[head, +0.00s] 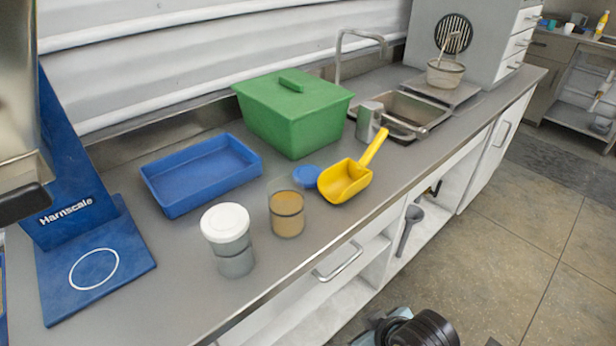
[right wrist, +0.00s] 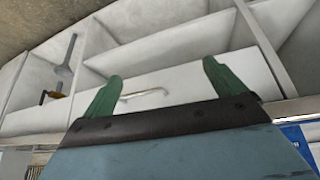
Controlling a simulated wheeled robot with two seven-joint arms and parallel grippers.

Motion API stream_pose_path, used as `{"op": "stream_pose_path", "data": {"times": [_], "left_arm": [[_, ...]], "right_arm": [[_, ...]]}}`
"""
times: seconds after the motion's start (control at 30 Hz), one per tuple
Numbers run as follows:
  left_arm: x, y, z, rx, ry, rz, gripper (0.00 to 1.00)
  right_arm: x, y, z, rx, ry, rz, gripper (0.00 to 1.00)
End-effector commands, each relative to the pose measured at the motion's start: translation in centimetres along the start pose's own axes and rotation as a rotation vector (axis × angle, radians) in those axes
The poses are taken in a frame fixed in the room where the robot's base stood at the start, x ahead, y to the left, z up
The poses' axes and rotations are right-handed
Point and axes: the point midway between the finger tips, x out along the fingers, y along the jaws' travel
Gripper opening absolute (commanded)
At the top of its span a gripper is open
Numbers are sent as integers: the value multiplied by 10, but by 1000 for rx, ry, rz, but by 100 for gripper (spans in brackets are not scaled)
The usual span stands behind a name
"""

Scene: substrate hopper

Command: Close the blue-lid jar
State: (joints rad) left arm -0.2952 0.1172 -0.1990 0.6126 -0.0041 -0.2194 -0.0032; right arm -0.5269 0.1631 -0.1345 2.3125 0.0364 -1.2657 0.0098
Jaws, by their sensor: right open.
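The clear jar (head: 287,213) with tan-brown contents stands upright and uncovered on the counter. The blue lid (head: 306,176) lies flat on the counter just behind and right of it, apart from the jar. My right gripper (right wrist: 161,70) shows in the right wrist view with its two green fingers spread and nothing between them. It faces the white cabinet front below the counter, away from the jar and lid. The gripper fingers do not show in the head view. My left gripper is not in view.
A white-lidded jar (head: 227,240) stands left of the open jar. A yellow scoop (head: 346,181) lies close right of the blue lid. A blue tray (head: 161,199), green bin (head: 293,124) and blue Harnscale stand (head: 123,262) are around. A drawer handle (head: 340,262) sticks out below the counter edge.

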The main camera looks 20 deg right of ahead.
Motion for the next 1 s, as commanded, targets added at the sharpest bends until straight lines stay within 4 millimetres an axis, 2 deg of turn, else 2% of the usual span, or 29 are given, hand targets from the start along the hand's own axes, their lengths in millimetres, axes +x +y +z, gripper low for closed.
{"op": "stream_pose_path", "data": {"times": [0.03, 0.1, 0.37, 0.47, 0.6, 0.7, 0.83, 1.0], "left_arm": [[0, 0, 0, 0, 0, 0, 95], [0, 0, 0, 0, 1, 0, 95], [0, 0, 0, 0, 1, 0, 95], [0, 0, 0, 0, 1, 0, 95], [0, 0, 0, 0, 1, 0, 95], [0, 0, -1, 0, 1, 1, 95], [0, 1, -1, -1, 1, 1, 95], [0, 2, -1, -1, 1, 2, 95]], "right_arm": [[12, -2, 27, 13, -105, 5, 95], [29, -3, 48, 16, -175, 9, 95], [95, -5, 103, 10, -268, 10, 95], [125, -6, 130, 5, -289, 9, 95], [167, -5, 181, -4, -318, 9, 95], [190, -4, 223, -11, -341, 8, 95], [209, -2, 280, -21, -369, 8, 95], [214, 1, 343, -31, -399, 9, 95]]}}
